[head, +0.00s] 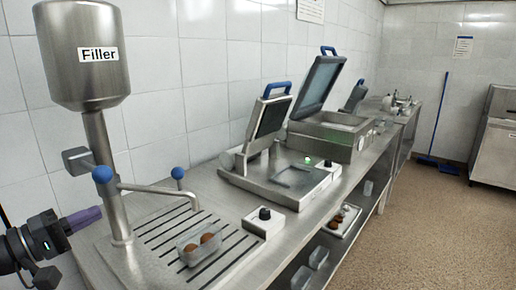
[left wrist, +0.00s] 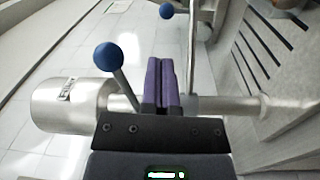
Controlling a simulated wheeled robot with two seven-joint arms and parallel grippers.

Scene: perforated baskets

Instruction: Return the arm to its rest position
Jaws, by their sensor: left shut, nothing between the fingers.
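My left gripper (head: 88,217) comes in from the left edge in the head view, beside the lower post of the filler machine (head: 85,60). Its purple fingers are shut with nothing between them, as the left wrist view (left wrist: 166,62) also shows. The fingers appear apart from the post. A lever with a blue knob (head: 102,174) stands above the gripper; the knob also shows in the left wrist view (left wrist: 108,55). My right gripper is in neither view.
A clear tray (head: 188,258) with brown round items sits on the slotted drain grate below the spout. A small control box (head: 263,222) and a sealing machine (head: 284,178) with its lid up stand farther along the steel counter.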

